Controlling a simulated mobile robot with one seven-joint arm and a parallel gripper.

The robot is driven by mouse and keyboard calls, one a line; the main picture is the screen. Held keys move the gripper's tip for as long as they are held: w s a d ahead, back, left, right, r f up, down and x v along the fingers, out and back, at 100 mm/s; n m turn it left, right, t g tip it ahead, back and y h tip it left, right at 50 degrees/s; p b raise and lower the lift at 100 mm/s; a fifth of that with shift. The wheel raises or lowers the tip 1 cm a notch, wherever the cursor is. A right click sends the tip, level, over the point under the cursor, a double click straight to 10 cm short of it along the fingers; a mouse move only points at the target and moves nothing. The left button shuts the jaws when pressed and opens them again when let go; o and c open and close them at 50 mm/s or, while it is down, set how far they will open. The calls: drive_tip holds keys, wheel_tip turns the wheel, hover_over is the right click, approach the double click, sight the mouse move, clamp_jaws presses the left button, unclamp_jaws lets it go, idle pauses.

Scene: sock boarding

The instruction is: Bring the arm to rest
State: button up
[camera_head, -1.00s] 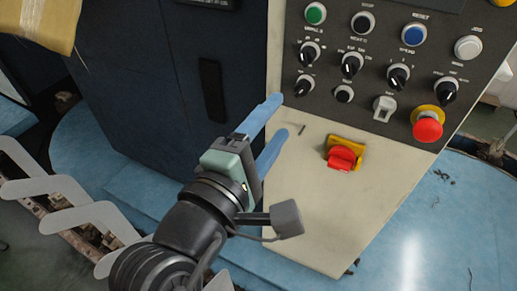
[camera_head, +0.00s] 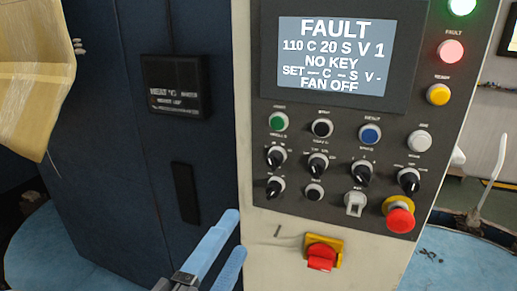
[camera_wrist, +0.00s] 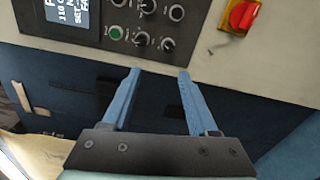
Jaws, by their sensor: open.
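My gripper (camera_head: 232,240) has two blue fingers and is at the bottom of the head view, in front of the lower left part of the control panel. In the wrist view my gripper (camera_wrist: 158,72) is open, with a clear gap and nothing between the fingers. The fingers point toward the cabinet front and appear apart from it. Most of the arm is outside the head view.
The control panel (camera_head: 345,130) has knobs, buttons and a screen (camera_head: 331,58) reading FAULT, NO KEY, FAN OFF. A red emergency button (camera_head: 400,220) and red rotary switch (camera_head: 322,257) stick out. A dark cabinet (camera_head: 120,130) and yellowish wrapped bundle (camera_head: 30,75) stand left.

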wheel_tip(320, 180, up, 15)
drive_tip(key=w+d+m+t+y, duration=0.25)
drive_tip(key=m+t, duration=0.35)
drive_tip(key=m, duration=0.3)
drive_tip(key=s+d+r+m+t+y, duration=0.1)
drive_tip(key=s+r+m+t, duration=0.1)
drive_tip(key=r, duration=0.3)
drive_tip(key=s+d+r+m+t+y+b, duration=0.1)
drive_tip(key=s+r+m+t+y, duration=0.1)
drive_tip(key=r+m, duration=0.3)
drive_tip(key=shift+s+d+r, duration=0.15)
drive_tip(key=shift+s+r, duration=0.35)
drive_tip(key=shift+r, duration=0.15)
